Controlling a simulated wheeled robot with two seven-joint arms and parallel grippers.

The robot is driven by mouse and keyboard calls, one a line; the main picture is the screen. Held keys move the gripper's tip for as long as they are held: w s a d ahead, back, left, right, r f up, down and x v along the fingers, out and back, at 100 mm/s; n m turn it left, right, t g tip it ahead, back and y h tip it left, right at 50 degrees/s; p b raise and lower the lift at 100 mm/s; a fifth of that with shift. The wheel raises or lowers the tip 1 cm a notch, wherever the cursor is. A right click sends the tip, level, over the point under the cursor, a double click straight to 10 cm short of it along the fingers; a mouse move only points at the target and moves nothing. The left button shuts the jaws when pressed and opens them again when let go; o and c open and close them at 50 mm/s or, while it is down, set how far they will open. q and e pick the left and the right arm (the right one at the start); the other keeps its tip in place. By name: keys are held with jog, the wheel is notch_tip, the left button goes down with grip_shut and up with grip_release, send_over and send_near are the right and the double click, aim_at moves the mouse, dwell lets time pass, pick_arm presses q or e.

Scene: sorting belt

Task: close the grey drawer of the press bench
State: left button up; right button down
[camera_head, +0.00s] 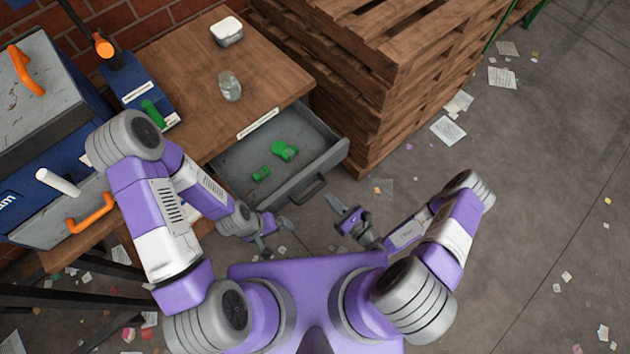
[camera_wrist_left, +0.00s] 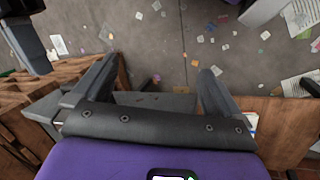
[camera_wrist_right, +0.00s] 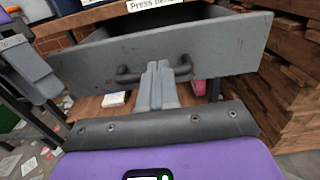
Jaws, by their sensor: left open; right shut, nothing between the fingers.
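The grey drawer (camera_head: 325,161) of the wooden press bench (camera_head: 190,60) stands pulled out, with green pieces (camera_head: 285,150) lying inside it. Its dark bar handle (camera_head: 313,189) is on the front face. In the right wrist view the drawer front (camera_wrist_right: 235,50) fills the upper part, and my right gripper (camera_wrist_right: 158,68) is shut and empty, its fingertips in front of the handle (camera_wrist_right: 125,76); contact cannot be told. In the head view my right gripper (camera_head: 335,205) is just in front of the drawer. My left gripper (camera_head: 276,238) is open and empty near the drawer's near side; it also shows open in the left wrist view (camera_wrist_left: 158,75).
Stacked wooden pallets (camera_head: 375,80) stand close to the drawer's right side. A glass jar (camera_head: 230,86) and a white tub (camera_head: 227,32) stand on the bench top. A blue and grey machine (camera_head: 50,130) is at the left. The floor at right has scattered papers.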

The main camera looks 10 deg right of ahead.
aim_at(309, 176)
jog(key=b+x, duration=0.1)
jog(key=x, duration=0.7)
jog(key=shift+w, duration=0.1)
jog(key=shift+w, duration=0.1)
